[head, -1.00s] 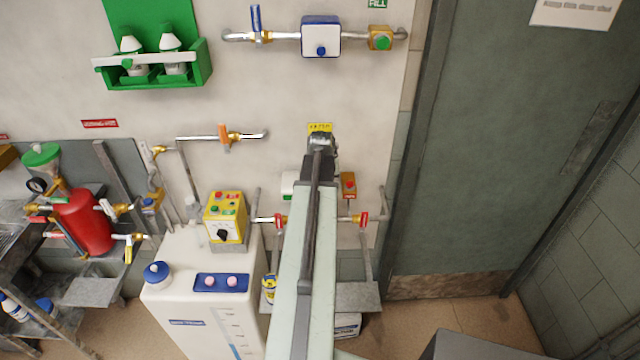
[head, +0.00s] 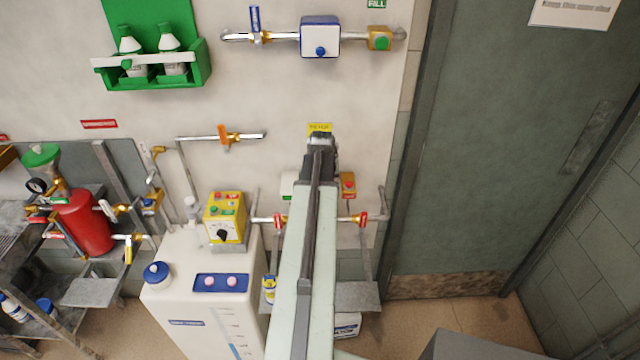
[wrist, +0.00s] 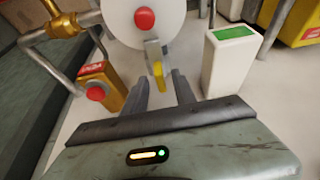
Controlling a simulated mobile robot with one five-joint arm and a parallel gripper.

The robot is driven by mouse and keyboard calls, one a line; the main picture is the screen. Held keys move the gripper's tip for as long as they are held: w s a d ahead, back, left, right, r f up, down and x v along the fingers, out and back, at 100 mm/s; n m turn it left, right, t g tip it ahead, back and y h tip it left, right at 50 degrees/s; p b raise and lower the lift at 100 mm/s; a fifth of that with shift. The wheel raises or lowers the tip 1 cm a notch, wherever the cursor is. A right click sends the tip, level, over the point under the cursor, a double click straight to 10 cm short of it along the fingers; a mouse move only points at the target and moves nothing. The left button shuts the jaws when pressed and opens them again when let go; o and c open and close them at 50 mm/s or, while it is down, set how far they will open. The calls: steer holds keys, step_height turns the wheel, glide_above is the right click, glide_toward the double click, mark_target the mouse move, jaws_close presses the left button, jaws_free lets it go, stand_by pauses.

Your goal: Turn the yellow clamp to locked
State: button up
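The yellow clamp (wrist: 158,74) shows in the wrist view as a small yellow lever on a grey metal bracket, below a white round housing (wrist: 170,28) with a red button (wrist: 145,18). My gripper (wrist: 160,80) is open, its two dark fingers apart on either side of the clamp's lower end. I cannot tell whether either finger touches it.
An orange box with a red button (wrist: 98,92) and a white box with a green top (wrist: 232,50) flank the fingers in the wrist view. Pipes with red-handled valves (head: 281,221) run below. A white tank (head: 205,300) stands left, a grey door (head: 500,150) right.

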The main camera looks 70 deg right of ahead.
steer(key=p+v, duration=0.6)
steer(key=v, duration=0.1)
steer(key=shift+a+r+p, duration=0.15)
steer(key=shift+r+p, duration=0.15)
steer(key=shift+p, duration=0.05)
steer(key=w+a+f+n+b, duration=0.1)
steer(key=w+a, duration=0.2)
steer(key=w, duration=0.3)
steer(key=w+a+n+t, duration=0.1)
steer(key=w+a, duration=0.2)
steer(key=w, duration=0.3)
steer(key=w+a+f+n+b, duration=0.1)
steer(key=w+a+n, duration=0.15)
steer(key=w, duration=0.45)
steer(key=w+a+f+n+t+y+b, duration=0.1)
steer(key=w+a+f+n+y+b, duration=0.15)
steer(key=w+a, duration=1.35)
steer(key=w+a+f+n+y+b, duration=0.1)
steer(key=w+a+n, duration=0.15)
steer(key=a, duration=1.25)
steer(key=w+a+f+n, duration=0.1)
steer(key=w+a+n, duration=0.15)
steer(key=a, duration=1.15)
steer(key=s+a+f+n+g, duration=0.1)
steer(key=s+a+g, duration=0.2)
steer(key=s+a, duration=0.4)
steer(key=a, duration=0.3)
steer(key=shift+s+a+f+n+g+b, duration=0.15)
steer(key=shift+a+f+n+g+b, duration=0.05)
steer(key=shift+a+n+g+b, duration=0.1)
